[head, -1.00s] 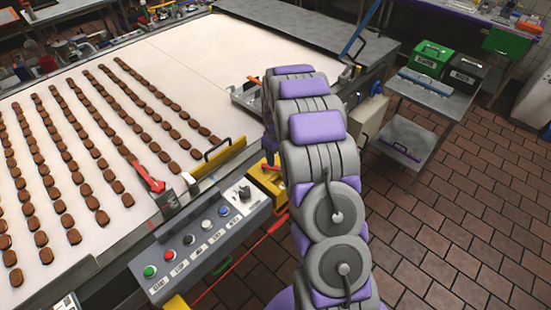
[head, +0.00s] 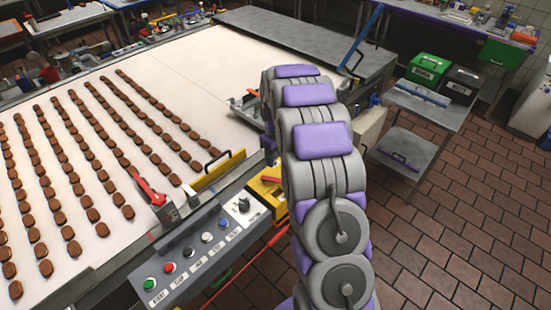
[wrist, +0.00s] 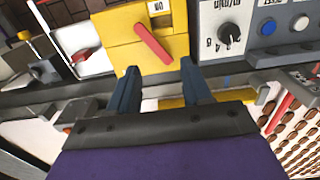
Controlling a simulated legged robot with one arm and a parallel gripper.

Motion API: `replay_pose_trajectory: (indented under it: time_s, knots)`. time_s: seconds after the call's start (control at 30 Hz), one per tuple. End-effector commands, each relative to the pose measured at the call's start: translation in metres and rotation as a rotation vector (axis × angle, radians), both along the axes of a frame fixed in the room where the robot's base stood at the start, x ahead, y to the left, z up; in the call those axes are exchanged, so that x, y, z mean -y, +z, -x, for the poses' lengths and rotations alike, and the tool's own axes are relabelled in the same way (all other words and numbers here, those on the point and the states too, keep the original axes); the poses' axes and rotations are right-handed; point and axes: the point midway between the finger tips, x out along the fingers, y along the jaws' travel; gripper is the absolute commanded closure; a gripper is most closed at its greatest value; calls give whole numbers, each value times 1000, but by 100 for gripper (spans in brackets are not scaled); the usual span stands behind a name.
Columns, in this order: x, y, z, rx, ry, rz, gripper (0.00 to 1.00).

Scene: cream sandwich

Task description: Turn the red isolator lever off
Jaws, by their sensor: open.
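The red isolator lever (wrist: 152,43) sits on the front of a yellow box (wrist: 178,48) in the wrist view. It lies tilted, with a small white label above it. My gripper (wrist: 158,72) is open and empty, its two dark fingers pointing at the box's lower part. The lever is just beyond the fingertips, roughly between them in the picture; contact cannot be told. In the head view, the lever (head: 271,180) and yellow box (head: 264,192) show beside the panel's right end, partly covered by my arm. My gripper is hidden there.
A grey control panel (head: 178,284) with several buttons and a black knob adjoins the box. A different red handle (head: 148,189) stands at the belt's edge. The conveyor (head: 185,75) carries rows of brown biscuits. A grey cart (head: 405,150) stands right; the tiled floor there is open.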

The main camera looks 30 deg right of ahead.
Motion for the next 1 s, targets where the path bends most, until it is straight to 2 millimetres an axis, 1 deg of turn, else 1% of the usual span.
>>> replay_pose_trajectory:
  time_s: [0.1, 0.8, 1.0]
  knots:
    - [0, 8, 0, 1, 0, 0, 51]
    - [0, 51, 0, -3, 0, -1, 51]
    - [0, 56, 0, -1, 0, -1, 51]
